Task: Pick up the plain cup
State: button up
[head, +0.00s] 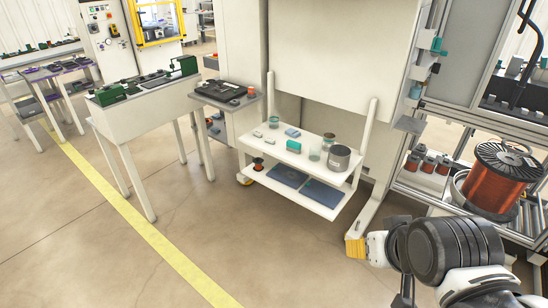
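A white shelf unit (252,155) stands at the middle of the head view. On its upper board are a grey cylindrical cup (339,158) at the right end, with a small dark mark on its side, and two pale greenish see-through cups (314,153) (328,141) just left of it. I cannot tell for sure which is the plain cup. All stand upright and apart from my arm. My arm fills the lower right, with dark and white links. My gripper's fingers cannot be made out there.
Blue flat sheets (287,177) lie on the lower board. A large copper wire spool (497,180) stands right. A white workbench (150,105) stands left. Floor (250,245) in front is clear.

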aim_at(315, 153)
jog(key=i+j+z, duration=0.25)
jog(key=j, duration=0.3)
jog(key=j+z, duration=0.2)
jog(key=j, duration=0.35)
jog(key=i+j+z, duration=0.25)
jog(key=j, duration=0.35)
jog(key=k+l, duration=0.05)
jog(key=k, duration=0.05)
